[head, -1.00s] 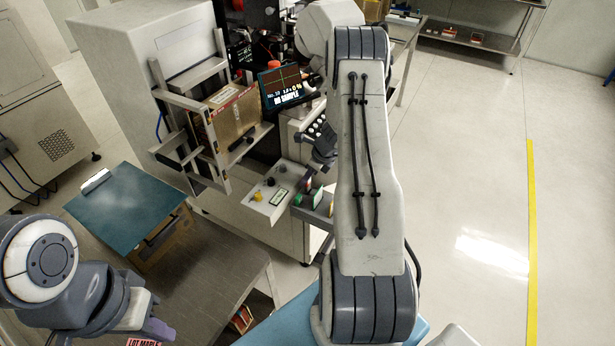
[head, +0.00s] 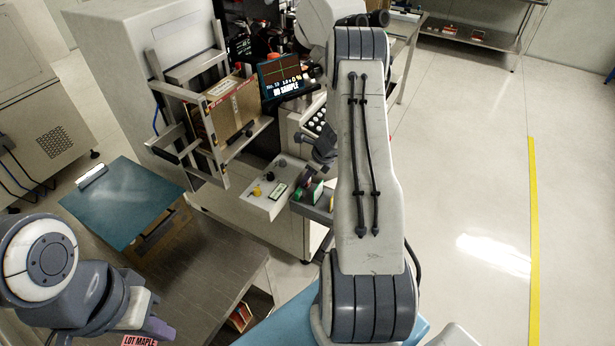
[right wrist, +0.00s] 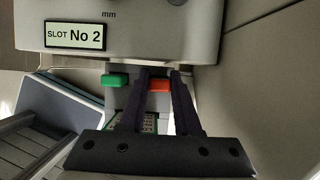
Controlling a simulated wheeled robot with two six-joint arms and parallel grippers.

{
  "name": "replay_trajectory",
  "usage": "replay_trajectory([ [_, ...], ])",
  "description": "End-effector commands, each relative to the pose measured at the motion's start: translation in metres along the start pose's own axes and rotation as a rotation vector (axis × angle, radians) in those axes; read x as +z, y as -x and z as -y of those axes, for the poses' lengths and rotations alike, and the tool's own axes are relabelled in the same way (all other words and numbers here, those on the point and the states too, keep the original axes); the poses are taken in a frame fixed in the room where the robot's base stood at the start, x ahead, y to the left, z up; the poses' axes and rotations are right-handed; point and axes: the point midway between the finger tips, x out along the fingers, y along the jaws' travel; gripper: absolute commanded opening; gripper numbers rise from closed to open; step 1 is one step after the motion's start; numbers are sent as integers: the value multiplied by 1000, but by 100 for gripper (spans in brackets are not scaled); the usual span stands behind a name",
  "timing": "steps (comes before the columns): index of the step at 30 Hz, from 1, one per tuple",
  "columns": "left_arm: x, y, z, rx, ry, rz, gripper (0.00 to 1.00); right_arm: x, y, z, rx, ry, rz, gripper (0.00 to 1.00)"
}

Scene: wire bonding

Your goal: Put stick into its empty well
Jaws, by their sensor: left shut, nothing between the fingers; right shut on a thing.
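My right gripper (right wrist: 160,78) is shut on a stick with a red end (right wrist: 160,85), which shows between the dark fingertips in the right wrist view. A green-ended piece (right wrist: 114,80) is just left of the fingers. All this is below the front panel reading "SLOT No 2" (right wrist: 80,35). In the head view my right gripper (head: 309,182) is low over a small grey tray (head: 318,210) beside the control panel (head: 262,197). The well itself is hidden, and I cannot tell whether the stick touches it. My left gripper (head: 160,332) is shut and empty at the bottom left.
A bonding machine's screen (head: 285,77) reads "NO SAMPLE". A metal rack holding a brown box (head: 232,108) stands left of it. A teal mat (head: 120,205) and steel table (head: 205,270) lie at the left. The floor at the right is clear.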

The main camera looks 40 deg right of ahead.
Motion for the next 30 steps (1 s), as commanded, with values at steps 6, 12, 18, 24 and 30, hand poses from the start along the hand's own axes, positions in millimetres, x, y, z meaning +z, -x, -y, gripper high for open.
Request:
replay_trajectory([
  [6,0,-6,0,0,0,0,0,-3,-6,0,0,0,0,0],
  [12,0,-8,0,0,0,0,0,-3,-8,0,0,0,0,50],
  [18,0,-7,0,0,0,0,0,-3,-8,0,0,0,0,66],
  [24,0,-7,0,0,0,0,0,-3,-5,0,-1,0,0,66],
  [30,0,-4,0,0,0,0,0,-2,24,1,-3,1,2,66],
])
